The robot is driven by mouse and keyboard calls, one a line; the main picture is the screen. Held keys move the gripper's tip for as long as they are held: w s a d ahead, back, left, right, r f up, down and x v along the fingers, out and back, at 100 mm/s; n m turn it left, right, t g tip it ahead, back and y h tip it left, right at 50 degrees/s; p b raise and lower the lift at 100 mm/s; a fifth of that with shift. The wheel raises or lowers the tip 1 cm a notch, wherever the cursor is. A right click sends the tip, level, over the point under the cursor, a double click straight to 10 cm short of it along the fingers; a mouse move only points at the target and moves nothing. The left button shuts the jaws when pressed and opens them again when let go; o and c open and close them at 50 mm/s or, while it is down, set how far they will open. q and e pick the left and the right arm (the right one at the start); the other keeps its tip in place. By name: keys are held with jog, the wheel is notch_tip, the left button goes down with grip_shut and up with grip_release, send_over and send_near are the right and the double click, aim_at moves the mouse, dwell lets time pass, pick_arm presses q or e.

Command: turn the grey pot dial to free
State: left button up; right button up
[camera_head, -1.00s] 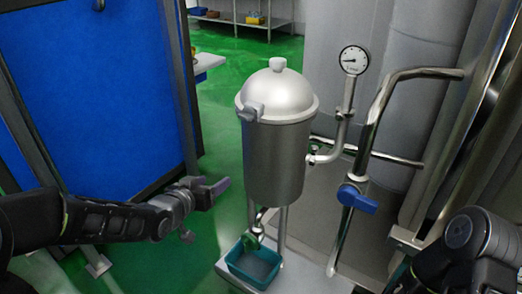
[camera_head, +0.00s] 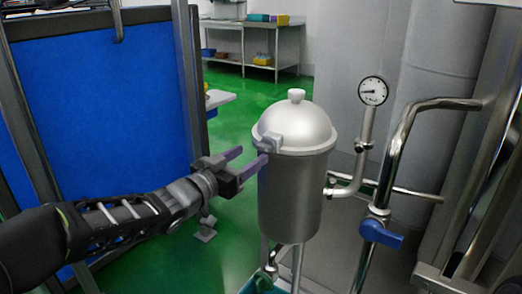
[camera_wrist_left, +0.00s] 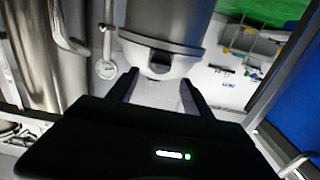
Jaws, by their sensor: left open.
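The steel pot (camera_head: 290,200) stands upright in the middle of the head view under a domed lid with a round knob. The grey dial (camera_head: 267,143) sticks out at the pot's upper left rim, just below the lid. My left gripper (camera_head: 250,163) is open, with its purple-grey fingers pointing at the pot close below and left of the dial. In the left wrist view, the pot hangs in from the top and a dark knob-like part (camera_wrist_left: 163,63) on its rim lies ahead of the open fingers, with a gap visible. My right gripper is out of view.
A gauge (camera_head: 373,91) on a pipe and a blue valve handle (camera_head: 381,234) stand right of the pot. A blue panel (camera_head: 100,130) stands behind my left arm. A teal bin (camera_head: 262,287) shows at the bottom edge. Benches stand far back.

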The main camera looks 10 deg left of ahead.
aim_at(262, 147)
pick_arm(q)
jog(key=b+x, duration=0.1)
jog(key=x, duration=0.5)
jog(key=shift+s, duration=0.1)
jog(key=shift+c, duration=0.3)
jog(key=c, duration=1.2)
